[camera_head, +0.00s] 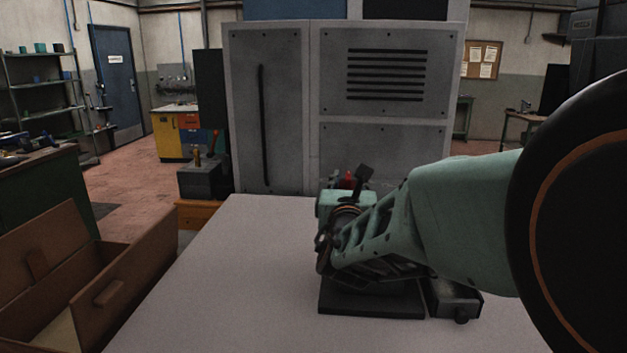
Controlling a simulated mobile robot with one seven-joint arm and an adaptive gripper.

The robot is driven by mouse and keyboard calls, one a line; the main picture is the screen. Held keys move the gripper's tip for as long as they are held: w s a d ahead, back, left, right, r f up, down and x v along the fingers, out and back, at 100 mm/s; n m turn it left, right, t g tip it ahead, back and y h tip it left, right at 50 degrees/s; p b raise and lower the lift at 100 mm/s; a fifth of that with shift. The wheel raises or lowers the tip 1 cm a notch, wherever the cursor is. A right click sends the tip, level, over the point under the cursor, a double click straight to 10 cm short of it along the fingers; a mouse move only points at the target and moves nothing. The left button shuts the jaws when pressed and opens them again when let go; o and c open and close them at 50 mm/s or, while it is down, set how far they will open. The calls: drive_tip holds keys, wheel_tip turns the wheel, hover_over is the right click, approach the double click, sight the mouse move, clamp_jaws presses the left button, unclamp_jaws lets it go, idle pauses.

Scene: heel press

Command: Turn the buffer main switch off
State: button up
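A small machine, which looks like the buffer (331,201), stands on the light table with its green body partly showing behind my arm. Its dark base plate (370,303) shows below my gripper. A small red part (348,180) and a black paddle-like part (364,173) show above the body. A dark box with a round knob (455,298) sits at the right of the base. I cannot tell which of these parts is the main switch. My gripper (327,254) is in front of the machine and hides most of it. Its fingers blend with the machine, so their opening and any contact are unclear.
The table (222,275) is clear at the left. A tall grey cabinet (265,110) stands behind it. An open brown box (100,285) is at the lower left. A dark device (199,180) stands on an orange-brown support behind the table's left side.

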sight(349, 185)
drive_tip(key=s, duration=0.2)
drive_tip(key=s+a, duration=0.1)
drive_tip(key=s, duration=0.4)
drive_tip(key=shift+a+r, duration=0.1)
drive_tip(key=shift+a, duration=0.05)
drive_tip(key=shift+s, duration=0.15)
